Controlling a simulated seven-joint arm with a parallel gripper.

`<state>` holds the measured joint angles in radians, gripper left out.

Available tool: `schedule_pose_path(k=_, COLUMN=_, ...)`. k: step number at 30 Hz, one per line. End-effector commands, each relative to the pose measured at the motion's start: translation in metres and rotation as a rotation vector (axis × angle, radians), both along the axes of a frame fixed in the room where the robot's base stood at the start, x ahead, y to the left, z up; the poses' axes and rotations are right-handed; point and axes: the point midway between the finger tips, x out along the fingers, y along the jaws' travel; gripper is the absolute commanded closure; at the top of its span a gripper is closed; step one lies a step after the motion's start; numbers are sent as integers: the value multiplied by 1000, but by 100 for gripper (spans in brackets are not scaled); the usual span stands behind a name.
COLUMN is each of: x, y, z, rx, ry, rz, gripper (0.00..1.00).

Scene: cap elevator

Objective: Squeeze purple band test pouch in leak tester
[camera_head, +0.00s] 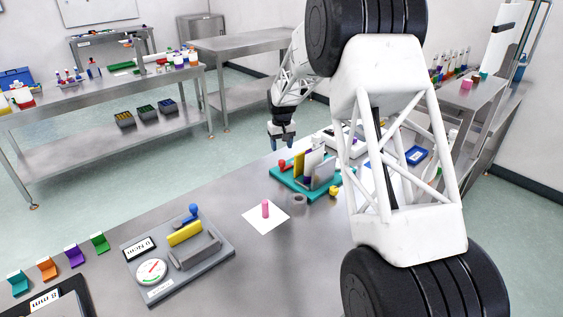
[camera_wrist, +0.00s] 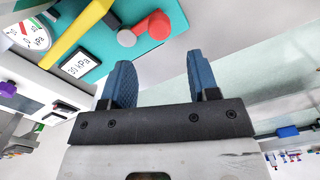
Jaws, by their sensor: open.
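My gripper (camera_head: 282,143) is open and empty above the far left end of a teal-based tester (camera_head: 290,190). In the wrist view its two blue fingers (camera_wrist: 160,78) stand apart with nothing between them. The tester carries a red knob (camera_wrist: 155,25), a yellow bar (camera_wrist: 75,32), a round gauge (camera_wrist: 30,33) and a "30 kPa" label (camera_wrist: 80,65). A pale upright sheet (camera_head: 313,163) stands in the tester in the head view, with a small purple patch near its foot; I cannot tell whether it is the purple band pouch.
A grey tester (camera_head: 205,262) with a gauge, yellow bar and blue knob sits at front left. Between the testers, a pink cylinder (camera_head: 265,209) stands on a white square (camera_head: 278,218). Coloured stands, including a purple one (camera_head: 75,256), line the left. Bare table lies in front.

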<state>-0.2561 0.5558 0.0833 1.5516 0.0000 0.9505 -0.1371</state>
Motion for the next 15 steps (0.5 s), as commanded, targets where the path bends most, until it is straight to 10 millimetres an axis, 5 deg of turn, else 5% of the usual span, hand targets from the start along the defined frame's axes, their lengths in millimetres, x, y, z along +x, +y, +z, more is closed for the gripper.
schedule_pose_path(k=15, x=0, y=0, z=-6, rx=0, ry=1, rz=0, gripper=45)
